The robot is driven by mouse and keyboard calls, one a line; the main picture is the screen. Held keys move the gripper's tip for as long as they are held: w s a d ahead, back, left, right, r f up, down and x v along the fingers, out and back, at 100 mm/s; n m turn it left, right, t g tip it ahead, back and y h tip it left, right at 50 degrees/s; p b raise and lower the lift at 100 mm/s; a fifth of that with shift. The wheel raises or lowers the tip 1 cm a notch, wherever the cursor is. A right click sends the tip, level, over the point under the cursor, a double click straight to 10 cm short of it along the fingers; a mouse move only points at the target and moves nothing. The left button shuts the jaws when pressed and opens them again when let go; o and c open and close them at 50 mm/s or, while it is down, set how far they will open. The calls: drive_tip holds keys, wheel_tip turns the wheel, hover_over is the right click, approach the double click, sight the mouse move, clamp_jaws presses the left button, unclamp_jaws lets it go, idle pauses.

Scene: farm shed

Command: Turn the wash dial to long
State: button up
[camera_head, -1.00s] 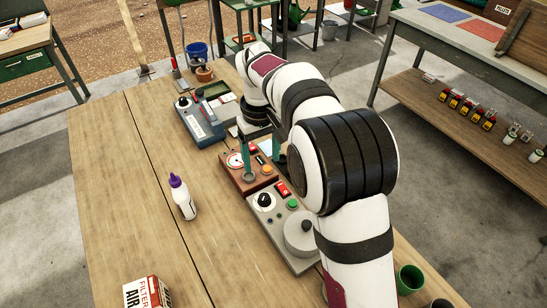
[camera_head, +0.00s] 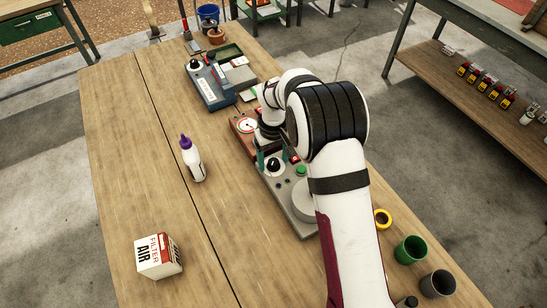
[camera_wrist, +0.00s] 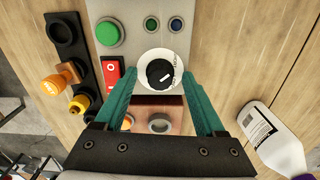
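The wash dial is a black knob with a white pointer mark on a round white plate, on the grey panel (camera_head: 303,228). The dial (camera_wrist: 160,73) shows in the wrist view between my fingertips, and in the head view (camera_head: 275,165). The lettering on its plate is too small to read. My gripper (camera_wrist: 158,69) is open and empty, its teal fingers on either side of the dial. I cannot tell how high the tips are above the panel. In the head view my arm hides part of the panel.
Beside the dial are a green button (camera_wrist: 109,33) and a red rocker switch (camera_wrist: 111,73). A wooden box with a gauge (camera_head: 247,126) adjoins the panel. A white bottle with a purple cap (camera_head: 193,163) and a filter box (camera_head: 158,256) stand left. The left tabletop is mostly clear.

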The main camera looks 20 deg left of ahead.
clamp_jaws()
drive_tip(key=shift+m, duration=0.3)
drive_tip(key=m, duration=0.3)
drive_tip(key=shift+m, duration=0.3)
drive_tip(key=m, duration=0.3)
drive_tip(key=shift+m, duration=0.4)
drive_tip(key=m, duration=0.3)
drive_tip(key=shift+m, duration=2.4)
